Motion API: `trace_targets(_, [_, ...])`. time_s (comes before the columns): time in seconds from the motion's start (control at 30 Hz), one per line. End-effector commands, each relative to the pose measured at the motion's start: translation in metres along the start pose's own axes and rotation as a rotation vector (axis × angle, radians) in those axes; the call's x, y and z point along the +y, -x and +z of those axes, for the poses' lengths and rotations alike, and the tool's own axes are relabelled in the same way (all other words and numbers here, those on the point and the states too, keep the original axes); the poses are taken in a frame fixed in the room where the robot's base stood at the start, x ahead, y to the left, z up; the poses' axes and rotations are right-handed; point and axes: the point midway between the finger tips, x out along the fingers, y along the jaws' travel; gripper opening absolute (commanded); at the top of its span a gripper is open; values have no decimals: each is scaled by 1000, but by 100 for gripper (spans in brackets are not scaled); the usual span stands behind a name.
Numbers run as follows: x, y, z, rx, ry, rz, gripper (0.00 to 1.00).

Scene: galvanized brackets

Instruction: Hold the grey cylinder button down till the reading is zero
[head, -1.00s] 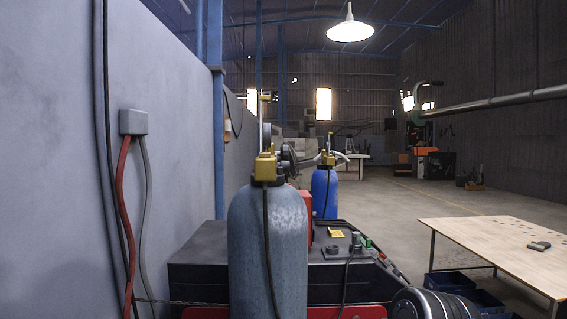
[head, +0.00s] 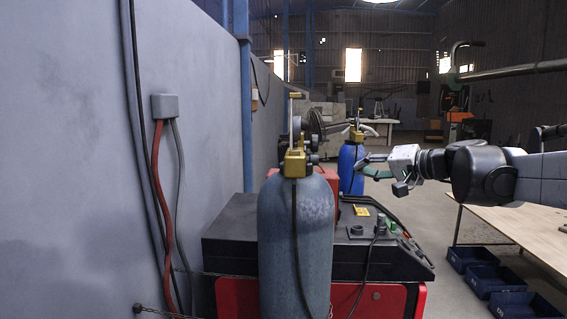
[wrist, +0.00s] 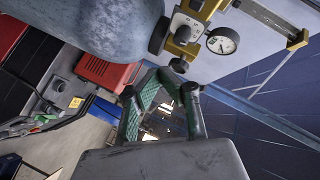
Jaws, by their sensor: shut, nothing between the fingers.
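The grey cylinder (head: 296,245) stands upright in front of the red and black machine, with a brass valve and regulator (head: 295,163) on top. In the wrist view the cylinder (wrist: 95,25) is at the upper left. Its regulator (wrist: 182,30) carries a white round gauge (wrist: 222,41), whose reading is too small to make out. Dark round knobs (wrist: 158,36) show on the regulator; I cannot tell which is the button. My gripper (head: 372,166), with green-padded fingers, is shut and empty, right of the regulator and apart from it. It also shows in the wrist view (wrist: 164,84).
A blue cylinder (head: 350,170) stands behind the grey one. The black machine top (head: 240,228) is below my gripper. A wooden table (head: 520,228) with blue bins (head: 480,278) is at right. A grey wall (head: 70,150) with cables is at left.

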Motion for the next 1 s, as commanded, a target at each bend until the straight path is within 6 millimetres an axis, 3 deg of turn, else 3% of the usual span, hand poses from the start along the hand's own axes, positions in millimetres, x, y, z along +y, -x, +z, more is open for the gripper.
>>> trace_targets(0.43, [-4,-5,5,-3,0,0,0])
trace_targets(1.0, [-37,-51,39,-3,0,0,0])
